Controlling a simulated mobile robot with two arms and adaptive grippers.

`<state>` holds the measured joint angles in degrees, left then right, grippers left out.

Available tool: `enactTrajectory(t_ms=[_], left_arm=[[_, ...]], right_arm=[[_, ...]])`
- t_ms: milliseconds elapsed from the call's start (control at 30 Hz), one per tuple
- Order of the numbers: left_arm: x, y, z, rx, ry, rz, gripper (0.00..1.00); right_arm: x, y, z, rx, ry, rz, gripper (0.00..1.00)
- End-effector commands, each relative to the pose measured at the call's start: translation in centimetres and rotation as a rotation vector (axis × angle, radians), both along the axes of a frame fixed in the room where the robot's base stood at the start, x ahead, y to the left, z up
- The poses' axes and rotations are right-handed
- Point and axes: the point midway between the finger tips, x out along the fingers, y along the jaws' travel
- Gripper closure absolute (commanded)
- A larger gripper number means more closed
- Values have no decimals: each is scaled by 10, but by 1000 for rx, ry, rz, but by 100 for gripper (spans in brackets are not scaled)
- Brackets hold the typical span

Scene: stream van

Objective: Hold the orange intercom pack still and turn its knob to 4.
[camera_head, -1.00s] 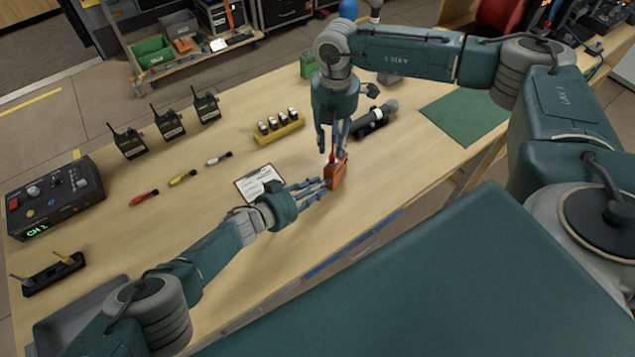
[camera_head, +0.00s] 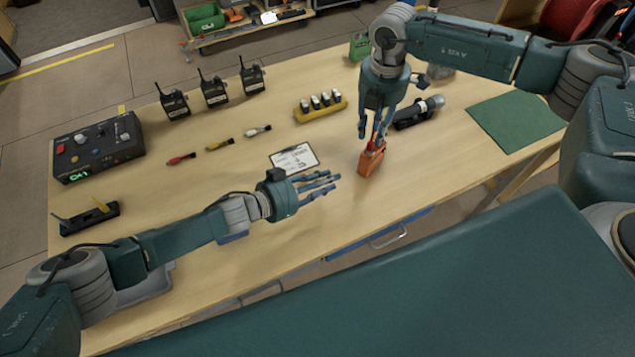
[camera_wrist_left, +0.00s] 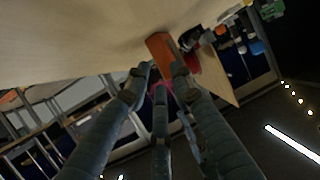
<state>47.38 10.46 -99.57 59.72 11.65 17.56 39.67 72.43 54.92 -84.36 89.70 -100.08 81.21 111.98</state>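The orange intercom pack (camera_head: 371,162) stands on the wooden table near its front edge, with a red knob (camera_head: 373,145) on top. My right gripper (camera_head: 371,138) points down from above, with its fingers at the red knob. I cannot tell whether they grip it. My left gripper (camera_head: 333,182) is open and empty, to the left of the pack with a gap between. In the left wrist view, the pack (camera_wrist_left: 160,45) shows beyond the spread left fingers (camera_wrist_left: 160,85). The knob's number marks are too small to read.
A clipboard card (camera_head: 294,158) lies behind my left gripper. A yellow battery holder (camera_head: 320,110) and a dark microphone-like item (camera_head: 418,112) stand behind the pack. Several radios (camera_head: 214,90) and a control box (camera_head: 98,148) are at left. The green mat (camera_head: 515,122) at right is clear.

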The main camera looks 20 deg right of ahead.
Motion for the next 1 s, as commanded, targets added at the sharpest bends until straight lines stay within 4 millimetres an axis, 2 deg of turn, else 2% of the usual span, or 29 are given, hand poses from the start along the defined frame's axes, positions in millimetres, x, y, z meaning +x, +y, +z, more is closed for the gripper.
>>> enactTrajectory(t_ms=[100, 300, 1000], left_arm=[[-3, 16, 6, -1, -1, 0, 76], [-7, 27, 10, -1, -1, 0, 76], [-7, 27, 11, -1, 0, -2, 76]], right_arm=[[0, 0, 0, 0, 0, 0, 73], [0, 0, 0, 0, 0, 0, 73], [0, 0, 0, 0, 0, 0, 73]])
